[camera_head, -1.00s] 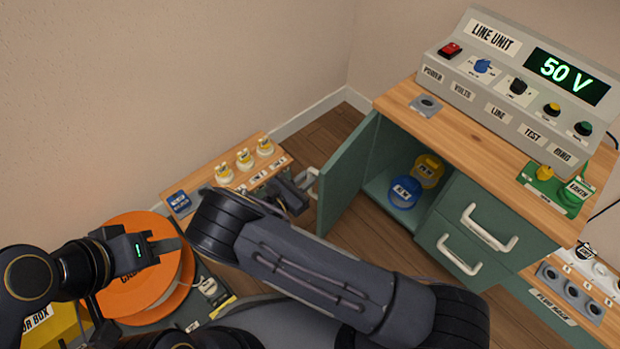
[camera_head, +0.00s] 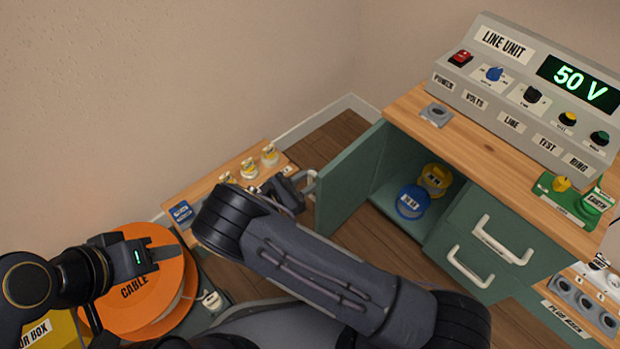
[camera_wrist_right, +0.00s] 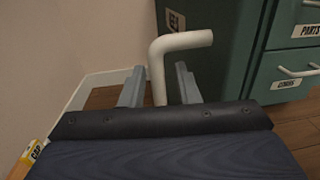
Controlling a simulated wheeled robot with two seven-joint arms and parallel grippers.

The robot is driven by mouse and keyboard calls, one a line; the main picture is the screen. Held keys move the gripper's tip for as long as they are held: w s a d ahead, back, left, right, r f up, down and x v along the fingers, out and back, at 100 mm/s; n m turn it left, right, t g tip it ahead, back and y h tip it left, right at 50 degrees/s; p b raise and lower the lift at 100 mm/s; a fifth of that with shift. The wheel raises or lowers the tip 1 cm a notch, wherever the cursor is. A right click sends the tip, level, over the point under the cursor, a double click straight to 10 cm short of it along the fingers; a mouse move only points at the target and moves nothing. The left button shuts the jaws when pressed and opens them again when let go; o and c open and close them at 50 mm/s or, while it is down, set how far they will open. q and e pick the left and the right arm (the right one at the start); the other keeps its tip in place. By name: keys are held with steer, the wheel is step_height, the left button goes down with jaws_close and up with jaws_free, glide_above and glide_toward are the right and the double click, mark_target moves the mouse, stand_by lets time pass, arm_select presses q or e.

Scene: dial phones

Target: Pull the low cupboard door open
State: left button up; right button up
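The low cupboard's green door (camera_head: 348,180) stands ajar in the head view, swung out to the left, with the inside showing. Its pale handle (camera_head: 311,182) is on the door's outer face. My right gripper (camera_head: 297,188) is at this handle, partly hidden by its own arm. In the right wrist view the white handle (camera_wrist_right: 158,72) passes between the two fingers of the right gripper (camera_wrist_right: 160,87), with gaps on both sides, so it is open around the handle. My left gripper (camera_head: 165,258) is over the orange cable drum (camera_head: 140,298), its finger gap unclear.
Blue (camera_head: 411,202) and yellow (camera_head: 436,178) round items sit inside the cupboard. Drawers with white handles (camera_head: 502,240) are to its right. The line unit (camera_head: 535,95) stands on the wooden top. A low wooden shelf (camera_head: 235,175) with small items lies left of the door.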

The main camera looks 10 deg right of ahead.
steer(key=p+v, duration=0.2)
steer(key=v, duration=0.6)
stand_by(0.7)
